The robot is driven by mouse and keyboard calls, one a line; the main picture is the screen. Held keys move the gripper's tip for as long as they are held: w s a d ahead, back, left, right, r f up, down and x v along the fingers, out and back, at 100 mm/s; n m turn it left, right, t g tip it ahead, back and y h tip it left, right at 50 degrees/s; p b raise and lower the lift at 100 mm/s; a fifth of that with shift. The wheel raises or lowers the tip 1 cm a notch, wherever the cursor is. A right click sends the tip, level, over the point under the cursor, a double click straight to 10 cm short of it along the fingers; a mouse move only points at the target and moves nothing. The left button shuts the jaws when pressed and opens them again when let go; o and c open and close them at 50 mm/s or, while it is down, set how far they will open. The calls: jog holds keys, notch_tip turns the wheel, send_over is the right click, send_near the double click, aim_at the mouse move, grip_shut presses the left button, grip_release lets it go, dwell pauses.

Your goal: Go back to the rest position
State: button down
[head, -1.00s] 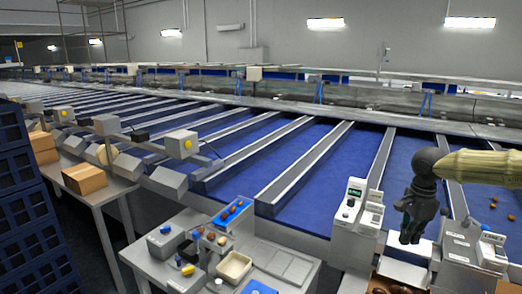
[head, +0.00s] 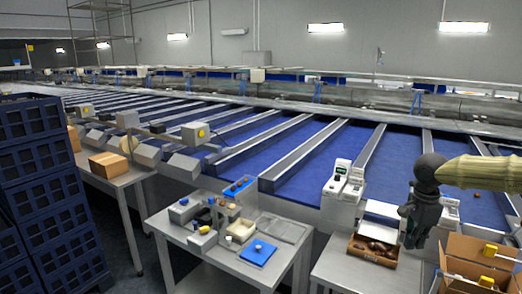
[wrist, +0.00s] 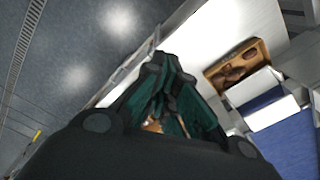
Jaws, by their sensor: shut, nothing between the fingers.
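My gripper (head: 414,232) hangs from my arm at the right side of the head view, fingers pointing down. It is dark, and its fingers are together with nothing between them. In the wrist view the dark green fingers (wrist: 165,98) come together near the centre. The date box (wrist: 238,64) shows there to the upper right, apart from the fingers. A small brown patch shows behind the fingers, too hidden to identify.
A grey work table (head: 212,262) holds a blue mat (head: 258,252), a cream tray (head: 241,230) and small devices. A white scale (head: 342,187) stands behind the date box. Cardboard boxes (head: 470,266) are at lower right, dark blue crates (head: 40,190) at left. Blue sorting lanes lie behind.

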jog(key=a+f+n+t+h+b, duration=0.1)
jog(key=a+f+n+h, duration=0.1)
jog(key=f, duration=0.8)
jog(key=a+f+n+t+h+b, duration=0.1)
jog(key=a+f+n+h, duration=0.15)
jog(key=f, duration=0.65)
jog(key=s+a+f+n+t+b, duration=0.1)
jog(key=s+a+f+n, duration=0.2)
jog(key=f, duration=0.4)
jog(key=s+a+f+n+t+b, duration=0.1)
jog(key=s+a+f+n, duration=0.2)
jog(key=f, duration=0.5)
jog(key=s+a+f+n+y+b, duration=0.1)
jog(key=s+a+f+n, duration=0.15)
jog(key=s+f, duration=0.35)
jog(key=s+a+f+n+y, duration=0.15)
jog(key=s+a+f, duration=0.25)
jog(key=s, duration=0.4)
jog(key=s+a+f+n+g+y+b, duration=0.1)
jog(key=s+a+f+g, duration=0.1)
jog(key=s, duration=0.7)
jog(key=s+a+f+n+g+y, duration=0.1)
jog(key=s+a+f+n+g, duration=0.1)
jog(key=s, duration=0.7)
jog(key=shift+s+f+y+b, duration=0.2)
jog(key=shift+f+y+b, duration=0.1)
jog(key=shift+f+b, duration=0.1)
jog(key=shift+n, duration=0.25)
